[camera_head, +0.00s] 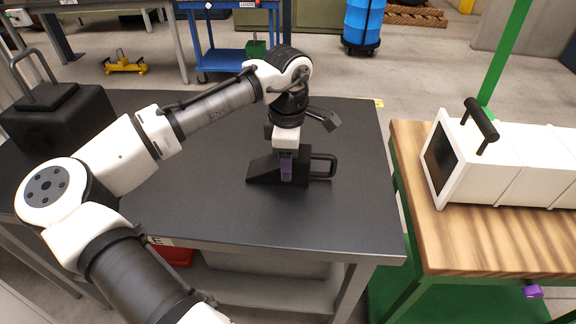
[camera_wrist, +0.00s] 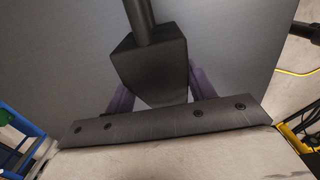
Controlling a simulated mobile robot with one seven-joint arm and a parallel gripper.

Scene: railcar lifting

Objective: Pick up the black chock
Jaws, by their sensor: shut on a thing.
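The black chock (camera_head: 264,172), a wedge with a loop handle at its right end, is at the middle of the dark table top. I cannot tell if the chock's underside touches the table.
The dark table (camera_head: 210,215) is mostly clear around the chock. A larger black block with a handle (camera_head: 62,115) is at the left. A wooden-topped green bench (camera_head: 475,250) with a white case (camera_head: 510,160) stands at the right, across a gap. A blue cart (camera_head: 228,58) is behind.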

